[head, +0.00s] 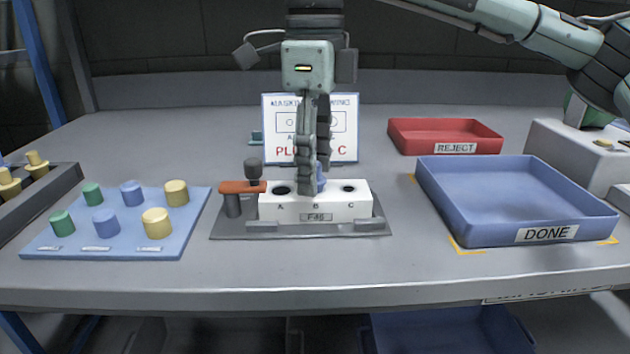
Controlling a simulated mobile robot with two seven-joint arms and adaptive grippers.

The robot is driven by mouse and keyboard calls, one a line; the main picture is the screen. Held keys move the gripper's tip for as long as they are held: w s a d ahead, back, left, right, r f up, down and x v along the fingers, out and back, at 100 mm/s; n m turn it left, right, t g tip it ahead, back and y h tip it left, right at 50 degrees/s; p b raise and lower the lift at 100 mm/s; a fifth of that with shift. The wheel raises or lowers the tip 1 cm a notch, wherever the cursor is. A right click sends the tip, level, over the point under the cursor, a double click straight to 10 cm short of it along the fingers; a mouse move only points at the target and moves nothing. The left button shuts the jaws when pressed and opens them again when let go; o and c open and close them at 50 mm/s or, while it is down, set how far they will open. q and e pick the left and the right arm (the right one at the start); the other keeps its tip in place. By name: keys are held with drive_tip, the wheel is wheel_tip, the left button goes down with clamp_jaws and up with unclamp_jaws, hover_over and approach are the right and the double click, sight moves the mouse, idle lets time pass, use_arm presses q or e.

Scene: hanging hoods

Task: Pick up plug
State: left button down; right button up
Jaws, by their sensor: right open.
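My right gripper (314,182) reaches down from above over the white block (350,207), at its middle hole B. It is open; its fingers overlap in this view. A small blue plug (321,181) shows partly behind and beside the fingers at hole B. Most of it is hidden, and I cannot tell whether the fingers touch it. Holes A and C of the block look dark and empty. My left gripper is not in view.
An orange clamp (242,187) stands at the block's left. A blue mat (110,242) holds several green, blue and yellow plugs. A printed sign (345,125) stands behind the block. The red REJECT tray (420,140) and blue DONE tray (480,226) lie right, both empty.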

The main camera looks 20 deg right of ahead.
drive_tip(key=shift+c, duration=0.6)
drive_tip(key=c, duration=0.8)
drive_tip(key=shift+c, duration=0.2)
